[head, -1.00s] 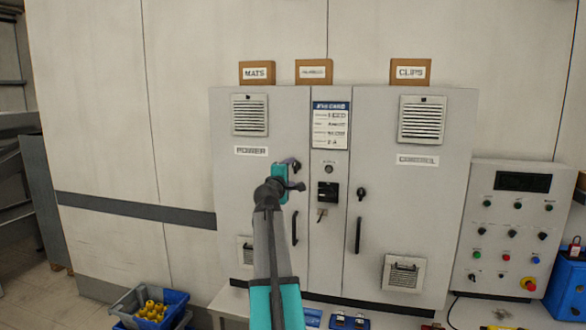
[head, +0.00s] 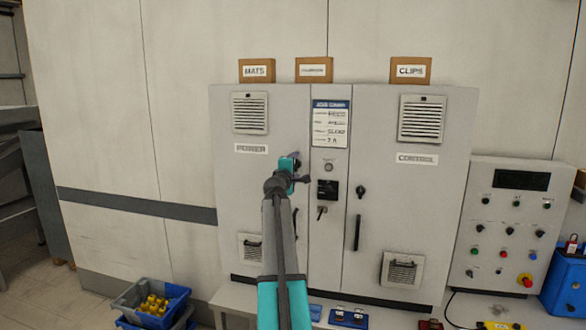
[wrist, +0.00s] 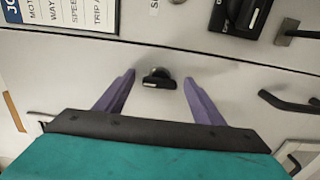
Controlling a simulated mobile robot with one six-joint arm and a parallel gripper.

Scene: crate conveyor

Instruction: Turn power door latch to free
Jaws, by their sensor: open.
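The power door latch (wrist: 158,77) is a small black knob on the grey power door (head: 235,190). It shows in the wrist view between the two purple fingertips, with a gap on each side. My gripper (wrist: 159,80) is open and empty, its fingers pointing at the door on either side of the latch. In the head view my gripper (head: 296,161) is at the right edge of the power door, and it and the arm hide the latch. I cannot tell how far the fingertips are from the door face.
The black power door handle (wrist: 288,101) is right of the fingers in the wrist view. A black isolator (head: 328,190) and a key-like lever (head: 321,212) sit on the middle strip. The control door (head: 405,230) has its own black latch (head: 361,192).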

